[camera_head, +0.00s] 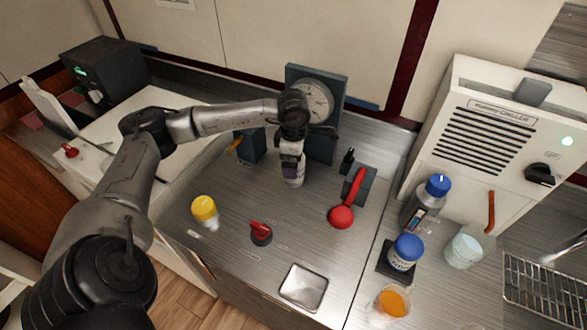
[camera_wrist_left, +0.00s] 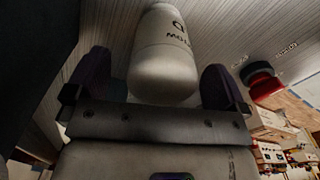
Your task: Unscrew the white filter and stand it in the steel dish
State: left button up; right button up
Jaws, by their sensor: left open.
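The white filter (camera_head: 293,180) hangs below the gauge housing, largely covered by my left gripper (camera_head: 290,163) in the head view. In the left wrist view the filter (camera_wrist_left: 165,60) is a pale cylinder with dark lettering and a rounded end. It lies between the two spread fingers of my left gripper (camera_wrist_left: 157,80), with gaps visible at its sides. The filter's upper attachment is hidden. The steel dish (camera_head: 303,287) is a shallow square tray near the counter's front edge, and it looks empty. My right gripper is not in view.
A dial gauge (camera_head: 314,100) stands behind my gripper. Blue-capped containers (camera_head: 406,250) and a glass of orange liquid (camera_head: 392,302) are at right.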

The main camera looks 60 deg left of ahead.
pick_arm(q)
jog(key=m+b, duration=0.1)
jog(key=m, duration=0.5)
jog(key=shift+d+m, duration=0.1)
jog(key=shift+m, duration=0.2)
jog(key=shift+m+b, duration=0.35)
jog(key=shift+m, duration=0.45)
